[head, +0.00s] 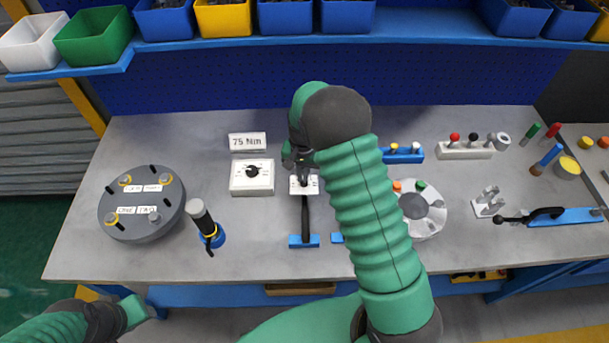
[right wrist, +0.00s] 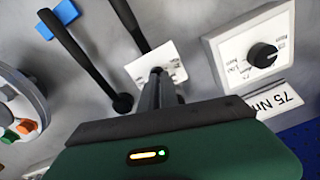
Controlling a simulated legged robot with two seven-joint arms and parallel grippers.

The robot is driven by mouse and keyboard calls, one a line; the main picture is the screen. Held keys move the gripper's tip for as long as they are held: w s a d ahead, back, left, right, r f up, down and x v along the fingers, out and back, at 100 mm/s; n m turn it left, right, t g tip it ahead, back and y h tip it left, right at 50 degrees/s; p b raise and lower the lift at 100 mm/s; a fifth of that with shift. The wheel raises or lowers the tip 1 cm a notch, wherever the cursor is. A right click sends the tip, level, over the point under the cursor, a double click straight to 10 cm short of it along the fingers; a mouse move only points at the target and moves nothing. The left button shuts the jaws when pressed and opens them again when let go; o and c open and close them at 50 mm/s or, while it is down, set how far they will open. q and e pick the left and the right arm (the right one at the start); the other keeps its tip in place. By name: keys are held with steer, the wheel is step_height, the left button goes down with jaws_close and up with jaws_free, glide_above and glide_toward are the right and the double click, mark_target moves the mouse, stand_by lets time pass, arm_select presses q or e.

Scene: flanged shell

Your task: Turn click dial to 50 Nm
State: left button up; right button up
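The click dial is a white box (head: 238,186) with a black knob (head: 252,171) and printed marks around it. It stands left of my right gripper and also shows in the right wrist view (right wrist: 262,54). A card reading 75 Nm (head: 247,141) stands behind it. The knob's exact setting is too small to read. My right gripper (head: 301,167) has its fingers close together, with nothing visible between them, over a small white printed plate (right wrist: 172,68) beside the dial box. It is apart from the knob. My left gripper (head: 132,311) is at the lower left, its fingers unclear.
A black-handled tool (head: 305,215) with a blue base lies in front of the plate. A blue-based upright tool (head: 207,228) and a round grey flange (head: 142,222) stand to the left. A light round fixture (head: 432,212) is right of my forearm. Bins line the shelf behind.

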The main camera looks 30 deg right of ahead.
steer(key=o, duration=0.5)
steer(key=shift+s+a+f, duration=0.55)
steer(key=shift+a+f, duration=0.1)
steer(key=shift+c, duration=0.2)
steer(key=shift+o, duration=0.6)
steer(key=r, duration=0.1)
steer(key=w+r, duration=0.1)
steer(key=r, duration=0.3)
steer(key=shift+w+d, duration=0.15)
steer(key=shift+w, duration=0.1)
arm_select(q)
steer(key=shift+w+f+b, duration=0.35)
steer(key=shift+w+f, duration=0.3)
steer(key=shift+f, duration=0.1)
arm_select(e)
step_height(320, 180, up, 13)
steer(key=shift+s+d, duration=0.35)
steer(key=shift+s, duration=0.05)
arm_select(q)
steer(key=shift+s, duration=0.1)
arm_select(e)
steer(key=shift+s, duration=0.15)
steer(key=shift+d, duration=0.1)
